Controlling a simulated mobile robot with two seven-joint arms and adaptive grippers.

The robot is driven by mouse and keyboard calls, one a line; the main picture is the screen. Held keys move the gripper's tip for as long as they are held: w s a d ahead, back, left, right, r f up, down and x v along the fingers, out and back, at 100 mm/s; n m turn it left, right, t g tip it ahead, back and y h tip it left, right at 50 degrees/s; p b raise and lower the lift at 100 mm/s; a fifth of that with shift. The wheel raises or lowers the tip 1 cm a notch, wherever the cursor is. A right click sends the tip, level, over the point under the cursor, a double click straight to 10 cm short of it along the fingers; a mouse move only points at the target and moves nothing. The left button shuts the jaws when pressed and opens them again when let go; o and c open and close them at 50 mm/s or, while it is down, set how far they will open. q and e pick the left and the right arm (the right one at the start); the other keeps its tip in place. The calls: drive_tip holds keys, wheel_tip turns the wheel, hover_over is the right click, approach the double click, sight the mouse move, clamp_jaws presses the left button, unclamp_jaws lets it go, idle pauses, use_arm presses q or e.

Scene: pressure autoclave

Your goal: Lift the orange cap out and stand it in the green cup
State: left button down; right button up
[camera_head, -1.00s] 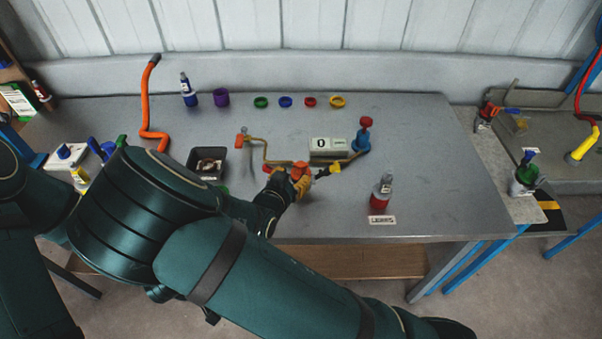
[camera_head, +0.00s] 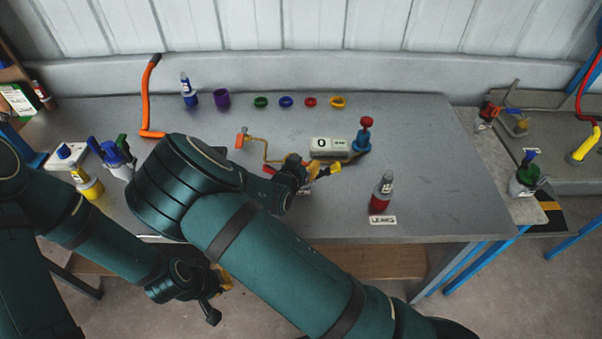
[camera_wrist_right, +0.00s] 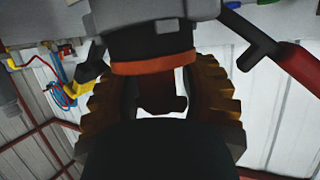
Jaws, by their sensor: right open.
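My right gripper (camera_head: 305,170) is at the pipe assembly in the middle of the bench. In the right wrist view its ridged fingers (camera_wrist_right: 160,105) stand apart on either side of a dark part with an orange band (camera_wrist_right: 150,67). I cannot tell if that band is the orange cap, or if the fingers touch it. In the head view the gripper hides most of this spot. A small green ring-like cup (camera_head: 261,102) stands in the back row; I cannot tell if it is the task's cup. My left gripper (camera_head: 222,278) hangs low before the bench, its fingers mostly hidden.
A brass pipe (camera_head: 262,150) with an orange end, a grey counter box (camera_head: 328,147) and a blue valve with red knob (camera_head: 362,142) stand close to my right gripper. A red bottle (camera_head: 381,194) stands to the right. The bench right of it is clear.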

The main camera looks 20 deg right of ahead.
clamp_jaws()
